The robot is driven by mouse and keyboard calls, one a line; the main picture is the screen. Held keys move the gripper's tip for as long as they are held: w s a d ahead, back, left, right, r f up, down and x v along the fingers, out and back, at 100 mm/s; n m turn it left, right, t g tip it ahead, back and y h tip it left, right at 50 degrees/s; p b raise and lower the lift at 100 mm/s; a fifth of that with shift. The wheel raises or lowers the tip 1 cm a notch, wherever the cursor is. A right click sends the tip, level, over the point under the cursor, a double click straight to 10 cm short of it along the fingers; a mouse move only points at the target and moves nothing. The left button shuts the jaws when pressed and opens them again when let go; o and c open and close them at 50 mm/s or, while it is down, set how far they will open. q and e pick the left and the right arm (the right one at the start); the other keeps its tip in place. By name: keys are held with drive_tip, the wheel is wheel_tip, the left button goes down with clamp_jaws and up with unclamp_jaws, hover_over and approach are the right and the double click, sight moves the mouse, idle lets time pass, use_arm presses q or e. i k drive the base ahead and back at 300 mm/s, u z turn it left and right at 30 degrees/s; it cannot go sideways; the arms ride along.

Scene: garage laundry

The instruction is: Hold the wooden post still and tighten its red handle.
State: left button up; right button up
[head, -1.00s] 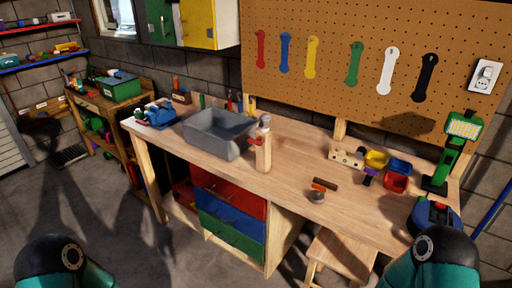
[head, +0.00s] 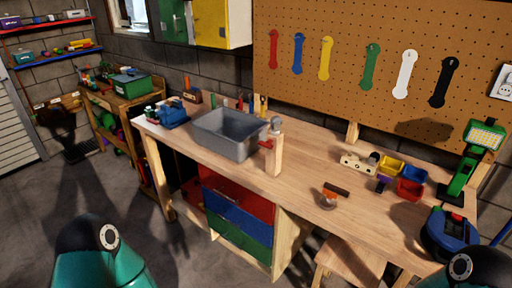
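The wooden post (head: 274,156) stands upright at the front edge of the workbench, just right of the grey tub. Its red handle (head: 266,144) sticks out to the left near the top of the post. A grey, rounded piece (head: 276,124) sits on top of the post. My two arms show only as teal and black links at the bottom left and bottom right. Both grippers are out of the picture, and nothing of mine touches the post or the handle.
The grey tub (head: 228,147) stands close to the post's left. A green lamp (head: 464,172) stands farther right. Bench between post and bins is mostly clear.

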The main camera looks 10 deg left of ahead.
sight(267, 144)
drive_tip(key=z, duration=0.3)
drive_tip(key=i, duration=0.95)
drive_tip(key=u, duration=0.45)
